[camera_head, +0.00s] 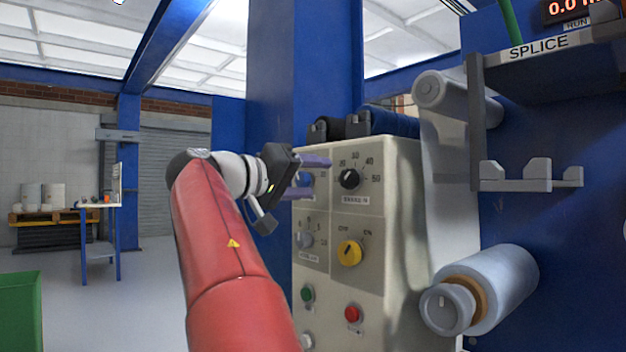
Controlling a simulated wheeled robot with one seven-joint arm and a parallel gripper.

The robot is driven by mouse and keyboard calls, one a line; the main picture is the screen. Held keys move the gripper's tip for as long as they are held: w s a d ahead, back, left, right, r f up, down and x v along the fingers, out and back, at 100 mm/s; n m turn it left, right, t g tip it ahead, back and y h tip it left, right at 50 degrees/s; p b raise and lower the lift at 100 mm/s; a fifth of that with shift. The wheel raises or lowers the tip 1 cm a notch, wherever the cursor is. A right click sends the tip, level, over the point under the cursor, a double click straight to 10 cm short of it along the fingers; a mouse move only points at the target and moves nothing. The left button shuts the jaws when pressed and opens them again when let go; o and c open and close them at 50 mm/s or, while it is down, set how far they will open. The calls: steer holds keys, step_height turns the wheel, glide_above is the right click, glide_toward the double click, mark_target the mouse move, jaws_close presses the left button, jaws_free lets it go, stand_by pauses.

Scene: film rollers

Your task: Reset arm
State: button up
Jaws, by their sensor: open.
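My gripper (318,168) is at the end of my red arm, in front of the upper left part of a beige control panel (372,283). Its fingers point right toward the panel face and cover part of the upper left dial. I cannot tell whether they touch the panel. The jaws are open and nothing shows between them. A black knob (349,179) is just right of the fingertips. Below are a grey knob (304,239), a yellow switch (349,252), a green button (307,293) and a red button (352,313).
Film rollers (492,287) and a shelf marked SPLICE (541,48) are on the blue machine at right. A blue column (290,75) rises behind the panel. A green bin (20,312) is at lower left. Open floor (120,300) lies left of my arm.

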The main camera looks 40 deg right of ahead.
stand_by(0.3)
step_height(320, 180, down, 12)
steer(key=s+n+t+y+p, duration=0.2)
steer(key=n+t+y+p, duration=0.25)
steer(key=y, duration=0.25)
steer(key=s+a+f+n+y+p, duration=0.1)
steer(key=s+a+f+y+p, duration=0.1)
steer(key=s+a+f+y, duration=0.3)
steer(key=s+a+f+n+y+p, duration=0.2)
steer(key=s+a+f+y, duration=0.4)
steer(key=s+a+f, duration=0.7)
step_height(320, 180, down, 7)
steer(key=a+p, duration=0.1)
steer(key=a, duration=0.1)
steer(key=shift+a, duration=0.35)
